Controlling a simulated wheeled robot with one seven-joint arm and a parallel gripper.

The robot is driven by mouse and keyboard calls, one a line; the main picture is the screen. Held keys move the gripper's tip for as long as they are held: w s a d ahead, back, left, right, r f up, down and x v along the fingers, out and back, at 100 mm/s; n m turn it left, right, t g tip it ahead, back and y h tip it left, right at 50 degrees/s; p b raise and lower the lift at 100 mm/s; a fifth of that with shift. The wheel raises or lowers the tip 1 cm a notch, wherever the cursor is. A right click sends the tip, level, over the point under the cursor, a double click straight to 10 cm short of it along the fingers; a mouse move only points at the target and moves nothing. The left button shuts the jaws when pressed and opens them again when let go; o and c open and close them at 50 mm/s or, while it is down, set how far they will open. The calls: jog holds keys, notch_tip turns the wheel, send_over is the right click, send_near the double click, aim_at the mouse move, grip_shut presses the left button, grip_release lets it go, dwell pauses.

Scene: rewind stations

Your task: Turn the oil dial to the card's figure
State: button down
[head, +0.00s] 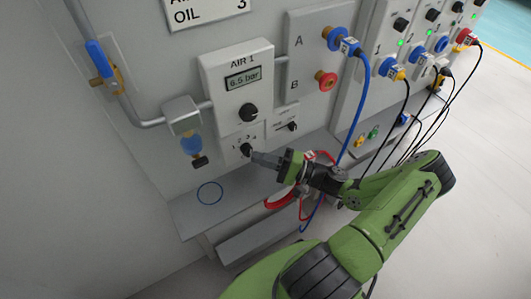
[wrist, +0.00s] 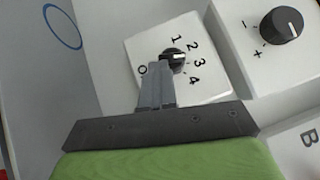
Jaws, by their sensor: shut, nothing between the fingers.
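The card (head: 210,12) at the top of the head view reads "OIL 3"; the line above is cut off. The oil dial (head: 246,149) is a small black knob on a white plate under the AIR 1 unit. In the wrist view the dial (wrist: 174,57) has figures 0 to 4 around it. A pale mark on its upper right seems to lie toward 1 or 2; I cannot tell exactly. My gripper (head: 255,157) is shut and empty, its fingertips (wrist: 158,68) at the dial's edge, hiding part of it. I cannot tell whether they touch.
A larger black knob (head: 249,112) sits above the dial, under a display (head: 242,79) reading 6.5 bar. Another small knob (head: 292,126) is to the right. A blue hose (head: 362,100) and red cable loops (head: 283,200) hang near my arm. A grey ledge (head: 240,190) lies below.

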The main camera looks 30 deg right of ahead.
jog(key=shift+a+r+m+t+y, duration=0.15)
jog(key=shift+a+m+t+y, duration=0.15)
jog(key=shift+m+t, duration=0.1)
jog(key=shift+r, duration=0.1)
dwell(0.4)
